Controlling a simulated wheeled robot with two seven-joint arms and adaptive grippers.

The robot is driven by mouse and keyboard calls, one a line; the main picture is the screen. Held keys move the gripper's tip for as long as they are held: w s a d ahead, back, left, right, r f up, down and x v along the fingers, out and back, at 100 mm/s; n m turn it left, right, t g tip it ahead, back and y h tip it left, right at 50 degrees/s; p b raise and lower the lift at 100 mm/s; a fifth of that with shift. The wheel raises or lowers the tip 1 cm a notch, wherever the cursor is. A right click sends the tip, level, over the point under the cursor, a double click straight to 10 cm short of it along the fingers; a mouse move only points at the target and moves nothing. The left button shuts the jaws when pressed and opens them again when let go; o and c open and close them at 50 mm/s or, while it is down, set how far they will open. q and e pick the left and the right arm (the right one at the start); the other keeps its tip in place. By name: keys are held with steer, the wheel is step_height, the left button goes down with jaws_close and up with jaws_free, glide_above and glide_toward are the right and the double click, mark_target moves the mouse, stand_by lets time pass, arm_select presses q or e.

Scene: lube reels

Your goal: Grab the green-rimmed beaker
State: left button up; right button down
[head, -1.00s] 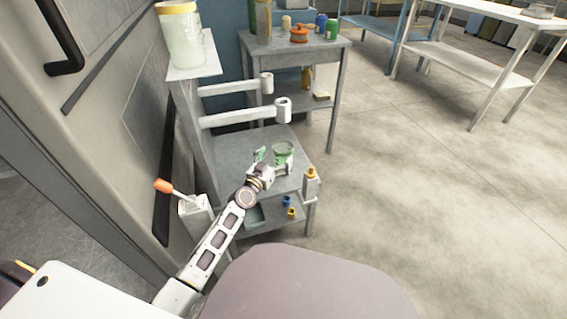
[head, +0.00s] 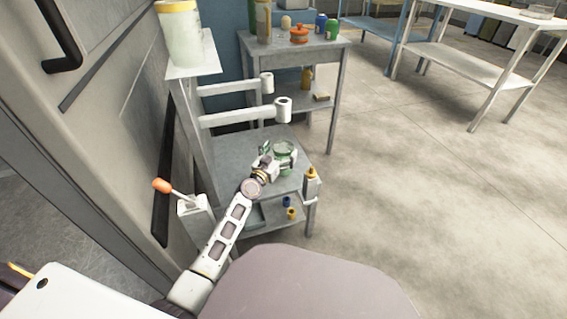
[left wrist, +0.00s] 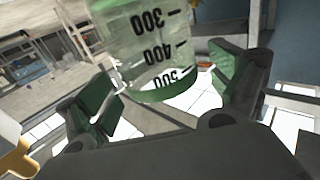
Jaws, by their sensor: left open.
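The clear beaker with a green rim (head: 286,148) is above the grey lower shelf of the cart, at my left gripper. In the left wrist view the beaker (left wrist: 150,48) shows large black volume marks upside down, with its green rim toward the gripper's palm. My left gripper (head: 277,154) is open around the beaker, one green-padded finger on each side. In the left wrist view a gap shows beside the left finger, and the right finger is also apart from the glass. The gripper hides part of the beaker in the head view. My right gripper is not in view.
The grey cart shelf (head: 235,150) lies under the gripper. Two white rollers on bars (head: 240,117) jut out above it. An orange-handled tool (head: 163,186) and a yellow-capped bottle (head: 311,178) stand at its edges. A large yellow-lidded jar (head: 181,38) stands higher. Open floor lies right.

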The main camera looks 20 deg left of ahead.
arm_select(q)
steer(key=shift+w+d, duration=0.2)
steer(key=shift+w, duration=1)
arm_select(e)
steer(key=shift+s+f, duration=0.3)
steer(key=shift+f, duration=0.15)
arm_select(q)
steer(key=shift+c, duration=0.4)
steer(key=c, duration=1.6)
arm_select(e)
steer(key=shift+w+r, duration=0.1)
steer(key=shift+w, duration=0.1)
arm_select(q)
steer(key=shift+r, duration=0.15)
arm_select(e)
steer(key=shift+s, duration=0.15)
